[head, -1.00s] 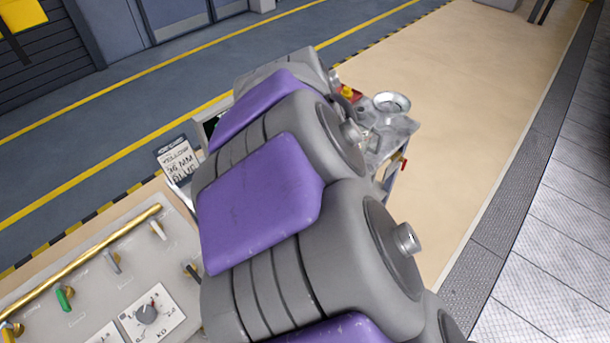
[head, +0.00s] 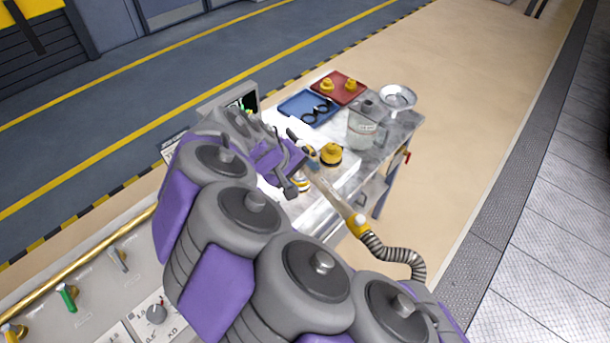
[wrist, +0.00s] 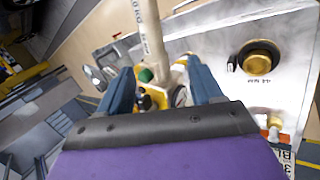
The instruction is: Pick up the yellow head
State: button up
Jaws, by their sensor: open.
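A round yellow head (head: 331,152) with a dark base ring sits on the white table top, right of my gripper. It also shows in the wrist view (wrist: 258,60), at upper right beside a printed size label. Two more yellow pieces (head: 327,84) stand on a red tray at the back. My gripper (head: 294,165) is open over the table's near part. In the wrist view its two blue fingers (wrist: 163,88) stand either side of a white tool with a green button and a pale tube; whether they touch it I cannot tell.
A pale lance with a yellow collar (head: 357,222) and grey corrugated hose (head: 400,258) runs past the table's front edge. A blue tray (head: 296,104), a clear jug (head: 362,135) and a metal bowl (head: 398,96) stand on the table. A monitor (head: 235,100) is behind my arm.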

aim_at(322, 186)
jog(key=d+f, duration=0.1)
jog(key=w+d+f, duration=0.1)
jog(key=d, duration=0.1)
jog(key=d+f, duration=0.1)
jog(key=shift+w+d+f, duration=0.15)
jog(key=shift+w+d, duration=0.1)
jog(key=shift+d, duration=0.1)
jog(key=shift+a+f+b, duration=0.2)
jog(key=shift+f+b, duration=0.15)
jog(key=shift+f, duration=0.05)
jog(key=f, duration=0.2)
jog(key=w+f+b, duration=0.1)
jog(key=shift+d+f, duration=0.35)
jog(key=shift+d, duration=0.05)
jog(key=shift+w+d+f, duration=0.1)
jog(key=shift+d, duration=0.8)
jog(key=shift+a, duration=0.1)
jog(key=c, duration=0.3)
jog(key=shift+a, duration=0.55)
jog(key=c, duration=0.4)
jog(key=shift+d, duration=0.2)
grip_shut()
